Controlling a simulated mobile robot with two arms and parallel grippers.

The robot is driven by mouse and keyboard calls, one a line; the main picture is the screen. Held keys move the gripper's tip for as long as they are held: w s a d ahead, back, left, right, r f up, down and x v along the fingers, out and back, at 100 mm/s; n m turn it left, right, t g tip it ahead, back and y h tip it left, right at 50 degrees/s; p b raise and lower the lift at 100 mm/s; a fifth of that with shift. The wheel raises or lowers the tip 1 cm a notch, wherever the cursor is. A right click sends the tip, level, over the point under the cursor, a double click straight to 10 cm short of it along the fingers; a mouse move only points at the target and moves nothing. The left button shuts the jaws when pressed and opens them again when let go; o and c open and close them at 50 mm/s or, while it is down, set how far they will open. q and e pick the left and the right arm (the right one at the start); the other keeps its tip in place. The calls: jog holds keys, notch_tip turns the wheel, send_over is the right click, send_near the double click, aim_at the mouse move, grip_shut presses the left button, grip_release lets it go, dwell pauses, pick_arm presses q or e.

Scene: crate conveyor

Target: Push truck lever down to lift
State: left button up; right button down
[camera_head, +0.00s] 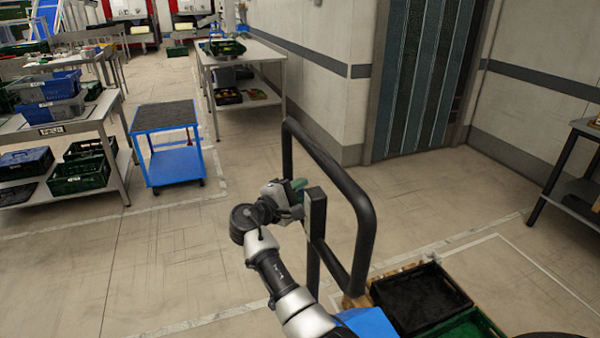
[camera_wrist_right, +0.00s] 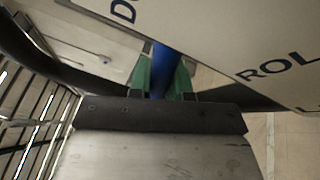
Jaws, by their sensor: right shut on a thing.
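The truck's black tubular handle frame (camera_head: 362,240) stands upright in the middle of the head view. My right gripper (camera_head: 297,187) is at the frame's upright post, on its left side. In the right wrist view the gripper's green fingers (camera_wrist_right: 161,80) are shut on a narrow blue lever (camera_wrist_right: 158,82). The lever's far end is hidden behind a pale lettered panel. In the head view the lever is hidden by the gripper and post. My left gripper is in neither view.
A black crate (camera_head: 418,298) and a green crate (camera_head: 462,328) sit low behind the handle frame, at the bottom right. A blue cart (camera_head: 170,165) and tables with crates stand to the left. A wall (camera_head: 330,100) is behind. Floor left of the arm is clear.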

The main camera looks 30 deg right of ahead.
jog(key=shift+s+f, duration=0.1)
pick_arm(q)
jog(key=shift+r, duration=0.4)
pick_arm(e)
jog(key=shift+f+n, duration=0.25)
jog(key=shift+n, duration=0.05)
jog(key=c, duration=1.1)
grip_release()
jog(key=shift+o, duration=0.2)
pick_arm(q)
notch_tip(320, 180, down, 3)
jog(key=b, duration=0.2)
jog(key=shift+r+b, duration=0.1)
jog(key=shift+b, duration=0.25)
pick_arm(e)
jog(key=v, duration=1.1)
jog(key=shift+r, duration=0.15)
